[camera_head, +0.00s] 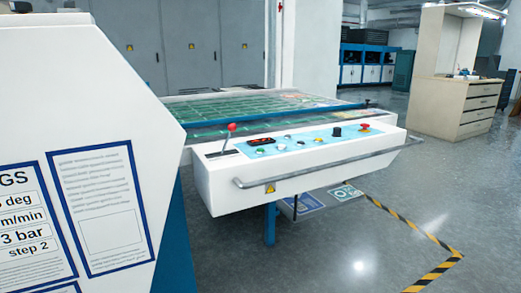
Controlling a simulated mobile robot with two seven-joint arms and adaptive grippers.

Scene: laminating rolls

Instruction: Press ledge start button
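The white control ledge (240,189) juts from the machine in the middle of the view, with a blue panel on top. A small green button (262,151) sits near the panel's left end, in front of a dark display (260,141). I cannot read any label, so I cannot tell for sure which button is start. A red-knobbed lever (229,129) stands at the ledge's left end. A black knob (336,132) and a red mushroom button (365,127) sit towards the right, with several small buttons between. Neither gripper is in view.
A grey rail (330,165) runs along the ledge's front. A white machine housing (85,90) with printed sheets fills the left side. A green-topped table (235,112) lies behind the ledge. Grey floor (350,250) is open in front, with black-yellow tape (420,232).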

